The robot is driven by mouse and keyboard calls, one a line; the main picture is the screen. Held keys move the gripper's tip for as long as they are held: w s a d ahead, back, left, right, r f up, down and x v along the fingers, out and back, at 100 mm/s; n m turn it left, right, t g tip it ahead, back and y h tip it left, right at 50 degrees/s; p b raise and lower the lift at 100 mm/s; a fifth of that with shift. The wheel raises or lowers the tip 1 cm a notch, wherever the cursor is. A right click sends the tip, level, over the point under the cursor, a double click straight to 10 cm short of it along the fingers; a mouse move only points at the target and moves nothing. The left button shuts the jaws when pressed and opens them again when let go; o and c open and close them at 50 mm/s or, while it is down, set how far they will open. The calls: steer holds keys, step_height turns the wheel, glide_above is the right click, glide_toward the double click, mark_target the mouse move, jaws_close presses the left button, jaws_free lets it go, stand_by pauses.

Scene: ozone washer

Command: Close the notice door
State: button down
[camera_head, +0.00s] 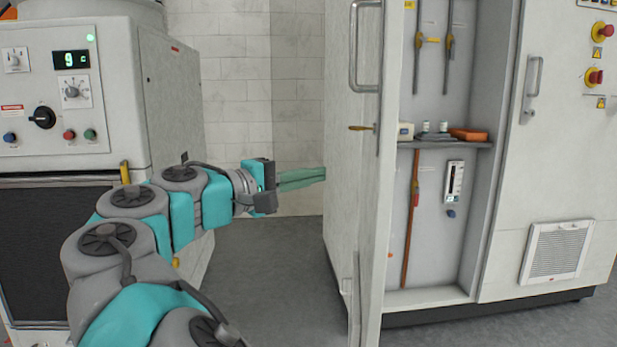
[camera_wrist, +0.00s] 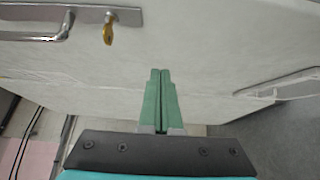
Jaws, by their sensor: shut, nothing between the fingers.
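The notice door (camera_head: 343,160) is a tall white cabinet door standing wide open, its outer face turned towards my gripper. It has a long metal handle (camera_head: 356,60) and a brass key (camera_head: 361,128). My gripper (camera_head: 322,174) has green fingers, pressed together and empty, with their tips at or very near the door's outer face. In the wrist view the door's face (camera_wrist: 190,50) fills most of the picture. The shut fingertips (camera_wrist: 160,72) point at it, with the handle (camera_wrist: 70,22) and key (camera_wrist: 108,27) at upper left. I cannot tell whether the tips touch.
The open cabinet (camera_head: 425,220) shows a shelf (camera_head: 470,146) with small items and an orange box. A closed right door (camera_head: 555,180) has a vent and red buttons above. A machine with a display (camera_head: 50,100) stands at left. Grey floor (camera_head: 265,270) is clear between.

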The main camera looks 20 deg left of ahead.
mark_target(374, 168)
steer(key=shift+w+d, duration=3.15)
steer(key=shift+d, duration=0.05)
steer(key=shift+d, duration=0.1)
